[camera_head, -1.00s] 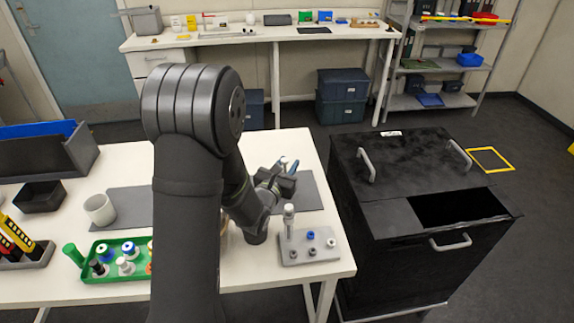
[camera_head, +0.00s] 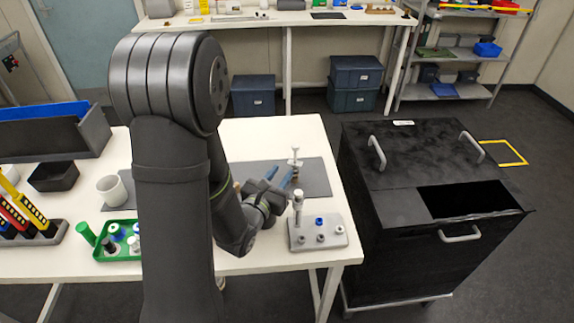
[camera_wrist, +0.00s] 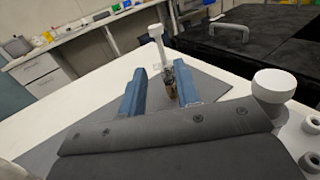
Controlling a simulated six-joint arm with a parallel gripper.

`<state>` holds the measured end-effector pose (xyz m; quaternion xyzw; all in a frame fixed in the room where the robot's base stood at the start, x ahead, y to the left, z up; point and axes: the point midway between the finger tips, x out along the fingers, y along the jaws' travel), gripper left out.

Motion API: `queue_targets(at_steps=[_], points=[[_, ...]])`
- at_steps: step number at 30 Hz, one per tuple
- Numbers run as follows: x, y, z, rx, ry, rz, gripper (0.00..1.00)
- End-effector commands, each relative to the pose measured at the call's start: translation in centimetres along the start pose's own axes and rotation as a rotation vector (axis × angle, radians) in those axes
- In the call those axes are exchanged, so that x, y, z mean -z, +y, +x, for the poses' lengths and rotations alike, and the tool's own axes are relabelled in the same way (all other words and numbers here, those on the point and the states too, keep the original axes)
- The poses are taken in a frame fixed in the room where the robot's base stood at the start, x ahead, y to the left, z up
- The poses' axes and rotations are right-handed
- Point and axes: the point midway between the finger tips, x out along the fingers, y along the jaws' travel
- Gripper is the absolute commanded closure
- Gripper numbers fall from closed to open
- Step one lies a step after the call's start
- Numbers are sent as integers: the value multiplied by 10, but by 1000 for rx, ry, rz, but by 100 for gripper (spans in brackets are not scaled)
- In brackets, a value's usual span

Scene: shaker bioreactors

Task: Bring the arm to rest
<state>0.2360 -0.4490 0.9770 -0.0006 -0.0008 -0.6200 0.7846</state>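My gripper (camera_head: 285,180) is over the right part of the white table, with its blue fingers pointing away. In the wrist view my gripper (camera_wrist: 160,92) has its two fingers wide apart. An upright white-topped vessel (camera_head: 294,158) stands on the grey mat (camera_head: 315,178). My arm hides part of the table.
A grey rack (camera_head: 335,238) with a white-capped piece (camera_head: 298,203) stands close right of my gripper. A green tray (camera_head: 110,253), white cup (camera_head: 111,190) and dark box (camera_head: 56,177) are left of my arm. A black cabinet (camera_head: 400,215) stands right of the table.

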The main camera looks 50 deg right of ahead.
Motion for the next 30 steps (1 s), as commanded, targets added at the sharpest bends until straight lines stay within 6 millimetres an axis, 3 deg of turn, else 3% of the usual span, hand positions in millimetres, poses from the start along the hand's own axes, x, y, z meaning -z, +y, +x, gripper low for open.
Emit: queue_targets(at_steps=[5,16,20,30], points=[[0,0,-7,-1,0,0,70],[0,0,-2,1,0,0,70],[0,-1,14,3,-1,0,70],[0,-1,81,2,-3,1,70]])
